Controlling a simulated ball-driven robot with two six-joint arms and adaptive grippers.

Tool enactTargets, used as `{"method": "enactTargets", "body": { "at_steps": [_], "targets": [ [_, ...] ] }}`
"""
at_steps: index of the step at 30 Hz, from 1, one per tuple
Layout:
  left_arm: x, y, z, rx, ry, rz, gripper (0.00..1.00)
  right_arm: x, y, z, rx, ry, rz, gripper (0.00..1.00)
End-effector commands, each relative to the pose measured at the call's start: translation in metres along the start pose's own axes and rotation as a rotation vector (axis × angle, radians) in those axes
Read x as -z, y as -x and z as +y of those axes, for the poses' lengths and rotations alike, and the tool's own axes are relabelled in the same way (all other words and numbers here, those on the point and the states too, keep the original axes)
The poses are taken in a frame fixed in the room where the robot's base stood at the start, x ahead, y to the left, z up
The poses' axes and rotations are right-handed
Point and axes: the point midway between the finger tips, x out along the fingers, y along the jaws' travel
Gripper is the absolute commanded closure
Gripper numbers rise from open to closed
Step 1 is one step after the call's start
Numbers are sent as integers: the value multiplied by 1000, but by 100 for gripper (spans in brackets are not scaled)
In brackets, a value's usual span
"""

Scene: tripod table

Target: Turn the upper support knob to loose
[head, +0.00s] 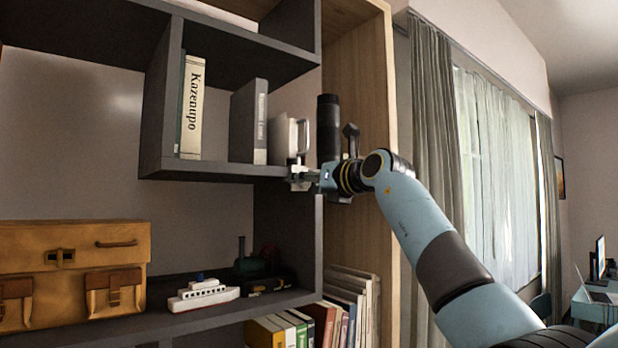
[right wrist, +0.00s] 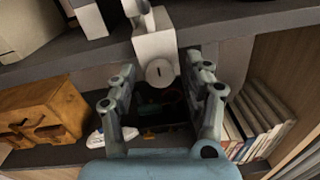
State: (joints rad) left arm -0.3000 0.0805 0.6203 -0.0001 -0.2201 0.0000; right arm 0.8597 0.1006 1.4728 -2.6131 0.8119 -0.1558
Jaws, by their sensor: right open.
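In the right wrist view a white block-shaped support (right wrist: 155,45) sits at the front edge of the dark shelf. A round pale knob (right wrist: 160,72) with a small dark slot is on its near end. My right gripper (right wrist: 162,66) is open, with one finger on each side of the knob and a gap on both sides. In the head view my right gripper (head: 306,178) is at the upper shelf's front edge, beside the pale support (head: 298,170); the knob is too small to make out there. My left gripper is not in view.
The dark shelf (head: 215,170) holds books (head: 190,105) and a pale object with a handle (head: 288,140). Below are a tan case (head: 75,265), a toy ship (head: 203,294) and more books (head: 350,300). A wooden side panel (head: 375,90) stands at right.

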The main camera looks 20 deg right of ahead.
Motion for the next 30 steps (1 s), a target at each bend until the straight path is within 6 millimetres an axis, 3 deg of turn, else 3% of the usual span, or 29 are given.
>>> {"method": "enactTargets", "body": {
  "at_steps": [6,18,30],
  "targets": [
    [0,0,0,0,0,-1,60,0,0,0,0,0,0,49],
    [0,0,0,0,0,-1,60,0,0,0,0,0,0,100],
    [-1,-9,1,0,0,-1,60,2,0,0,-1,72,-3,100]
  ]
}}
